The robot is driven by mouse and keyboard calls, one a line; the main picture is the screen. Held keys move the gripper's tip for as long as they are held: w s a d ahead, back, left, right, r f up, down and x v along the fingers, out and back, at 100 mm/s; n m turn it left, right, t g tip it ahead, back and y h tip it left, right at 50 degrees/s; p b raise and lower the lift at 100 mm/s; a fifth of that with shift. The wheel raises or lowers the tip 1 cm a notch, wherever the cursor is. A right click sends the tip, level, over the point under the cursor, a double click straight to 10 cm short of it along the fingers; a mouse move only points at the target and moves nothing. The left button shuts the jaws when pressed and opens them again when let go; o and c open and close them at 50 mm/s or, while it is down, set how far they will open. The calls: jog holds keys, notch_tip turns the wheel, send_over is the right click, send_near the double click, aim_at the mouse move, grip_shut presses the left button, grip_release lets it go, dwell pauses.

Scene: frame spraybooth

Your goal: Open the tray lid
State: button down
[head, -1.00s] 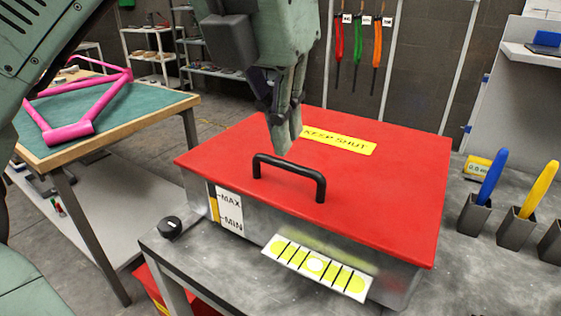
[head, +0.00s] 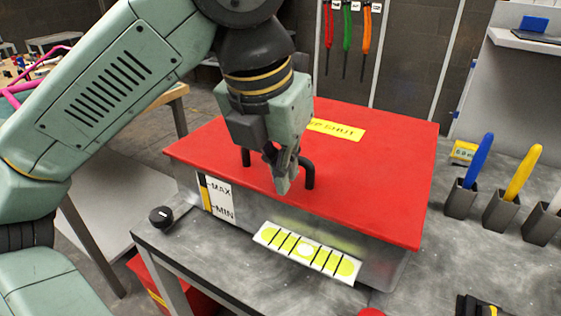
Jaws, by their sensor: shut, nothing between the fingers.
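The tray is a grey metal box (head: 375,268) on the bench, with MAX and MIN marks on its front left. Its red lid (head: 400,160) lies flat and closed on top, with a yellow label (head: 337,131) partly hidden by my gripper. A black bar handle (head: 308,172) stands near the lid's front edge; its middle is hidden behind my gripper. My gripper (head: 283,188) points down, shut and empty, in front of the handle in the picture. I cannot tell whether it touches the handle.
A black knob (head: 161,217) sits at the bench's left corner. A strip with yellow patches (head: 306,252) is at the tray's front. Holders with a blue-handled tool (head: 479,160) and a yellow-handled tool (head: 523,171) stand to the right. A pink frame (head: 12,92) is far left.

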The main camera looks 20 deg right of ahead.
jog(key=shift+r, duration=0.1)
jog(key=w+d+r+p, duration=0.2)
jog(key=r+p, duration=0.1)
jog(key=r, duration=0.4)
jog(key=w+d+r+p, duration=0.2)
jog(key=d+r+p, duration=0.1)
jog(key=r, duration=0.4)
jog(key=w+d+r+p, duration=0.2)
jog(key=d+r+p, duration=0.1)
jog(key=r, duration=0.4)
jog(key=shift+w+d, duration=0.2)
jog(key=shift+w, duration=0.1)
